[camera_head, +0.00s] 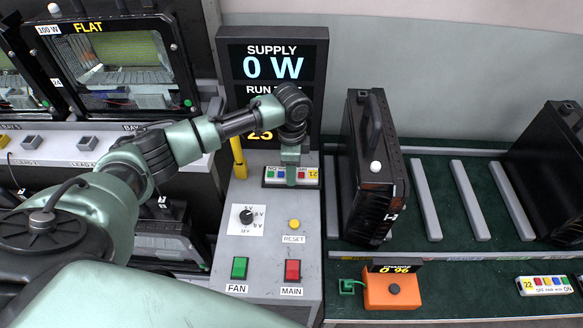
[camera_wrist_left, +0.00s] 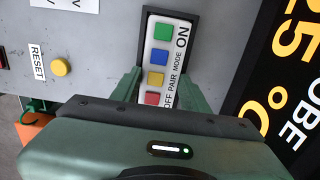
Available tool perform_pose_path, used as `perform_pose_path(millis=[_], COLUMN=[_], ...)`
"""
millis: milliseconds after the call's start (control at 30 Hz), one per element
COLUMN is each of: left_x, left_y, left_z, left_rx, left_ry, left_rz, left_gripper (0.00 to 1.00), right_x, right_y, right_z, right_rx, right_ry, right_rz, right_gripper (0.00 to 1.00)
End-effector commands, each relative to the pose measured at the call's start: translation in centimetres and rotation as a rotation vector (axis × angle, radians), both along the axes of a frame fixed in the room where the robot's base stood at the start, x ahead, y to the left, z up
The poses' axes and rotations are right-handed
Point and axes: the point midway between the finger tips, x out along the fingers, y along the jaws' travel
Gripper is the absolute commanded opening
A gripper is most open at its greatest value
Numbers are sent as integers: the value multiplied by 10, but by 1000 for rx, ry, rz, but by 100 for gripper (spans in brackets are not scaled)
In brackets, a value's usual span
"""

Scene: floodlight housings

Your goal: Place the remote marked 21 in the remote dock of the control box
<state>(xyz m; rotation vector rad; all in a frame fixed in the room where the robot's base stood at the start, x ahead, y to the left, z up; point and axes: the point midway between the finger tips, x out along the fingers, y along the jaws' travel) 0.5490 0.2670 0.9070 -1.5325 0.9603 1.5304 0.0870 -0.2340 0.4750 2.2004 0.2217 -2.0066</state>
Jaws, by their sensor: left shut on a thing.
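The remote marked 21 (camera_head: 312,173) is a white bar with coloured buttons and a yellow 21 label. It lies at the remote dock, a dark-rimmed slot near the back of the grey control box (camera_head: 262,262). In the left wrist view the remote (camera_wrist_left: 159,57) shows green, blue, yellow and red buttons inside the dock's dark rim (camera_wrist_left: 143,35). I cannot tell how deep it sits. My left gripper (camera_head: 291,178) comes down from above, its green fingers (camera_wrist_left: 162,92) shut on the remote's sides near the red-button end. My right gripper is not in view.
The control box carries a knob (camera_head: 246,216), a yellow RESET button (camera_head: 294,224), and green FAN (camera_head: 239,268) and red MAIN (camera_head: 292,271) buttons. A supply display (camera_head: 271,60) stands behind. Black floodlight housings (camera_head: 372,190), an orange box (camera_head: 391,290) and remote 22 (camera_head: 544,285) are to the right.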

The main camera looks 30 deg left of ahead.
Motion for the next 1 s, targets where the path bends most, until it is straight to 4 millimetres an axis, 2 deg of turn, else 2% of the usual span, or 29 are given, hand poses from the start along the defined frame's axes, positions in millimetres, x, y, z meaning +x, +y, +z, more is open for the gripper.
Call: perform_pose_path(millis=[33, 100, 400, 533, 667, 1000], left_x=[0, 0, 0, 0, 1, 1], left_y=[0, 0, 0, 0, 0, 0], left_z=[-1, -1, 0, 8, 30, 100], left_rx=[0, 0, 0, 0, -2, -1], left_ry=[0, 0, 0, -1, -4, -3], left_rz=[0, 0, 0, 0, -1, 0], left_gripper=[50, 67, 67, 67, 67, 67], right_x=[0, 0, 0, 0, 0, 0], right_y=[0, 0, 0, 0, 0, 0], right_z=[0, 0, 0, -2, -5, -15], right_rx=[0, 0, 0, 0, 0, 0], right_ry=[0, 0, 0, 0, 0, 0], right_rz=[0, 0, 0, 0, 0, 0], right_gripper=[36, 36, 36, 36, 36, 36])
